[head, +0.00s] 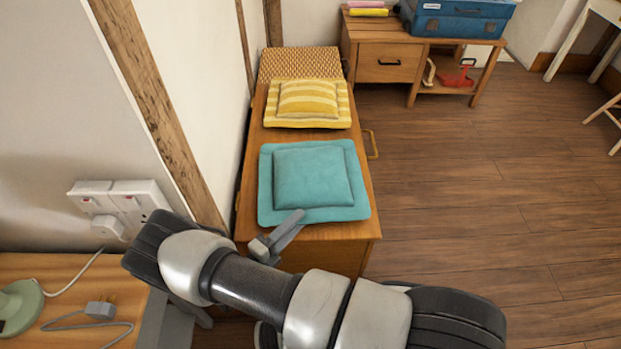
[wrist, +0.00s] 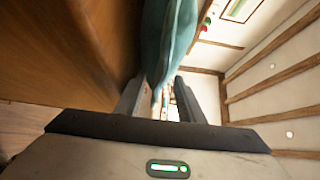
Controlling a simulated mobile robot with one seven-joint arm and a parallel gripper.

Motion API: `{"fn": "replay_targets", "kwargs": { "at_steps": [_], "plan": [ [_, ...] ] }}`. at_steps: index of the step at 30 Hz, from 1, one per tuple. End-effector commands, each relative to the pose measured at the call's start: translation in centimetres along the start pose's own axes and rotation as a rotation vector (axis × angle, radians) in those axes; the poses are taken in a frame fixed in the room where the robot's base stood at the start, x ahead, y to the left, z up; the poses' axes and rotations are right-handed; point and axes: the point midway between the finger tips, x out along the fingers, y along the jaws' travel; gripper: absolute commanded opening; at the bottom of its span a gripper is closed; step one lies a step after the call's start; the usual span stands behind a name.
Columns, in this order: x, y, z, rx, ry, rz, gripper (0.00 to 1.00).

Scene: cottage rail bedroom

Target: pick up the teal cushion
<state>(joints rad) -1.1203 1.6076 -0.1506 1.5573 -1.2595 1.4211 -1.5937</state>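The teal cushion (head: 313,178) lies flat on the near end of a long low wooden chest, with a raised square middle and a flat border. My gripper (head: 280,235) is at the cushion's near edge, with one finger reaching over the border. In the wrist view, the teal cushion (wrist: 168,40) shows edge-on, reaching down into the gap between the two fingers of my gripper (wrist: 160,88). The fingers stand apart with a visible gap. I cannot tell whether either finger touches the cushion.
The wooden chest (head: 360,215) also carries a yellow striped cushion (head: 307,103) and a patterned one (head: 299,64) behind it. A wall stands close on the left. A bedside top (head: 70,270) with plug and cable is at lower left. Open floor (head: 470,220) lies right.

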Motion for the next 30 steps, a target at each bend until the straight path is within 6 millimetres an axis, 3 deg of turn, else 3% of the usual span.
{"fn": "replay_targets", "kwargs": {
  "at_steps": [4,11,17,18,26,30],
  "plan": [
    [2.0,0.1,0.0,0.000,0.001,0.000,0.35],
    [2.2,0.0,0.0,0.000,0.000,0.001,0.35],
    [2.1,0.0,0.0,0.000,0.000,0.001,0.01],
    [2.1,0.0,0.0,0.000,0.000,0.001,0.00],
    [2.1,-0.1,0.0,0.000,0.000,0.001,0.00],
    [2.1,-1.4,0.1,0.001,0.000,0.001,0.00]
  ]
}}
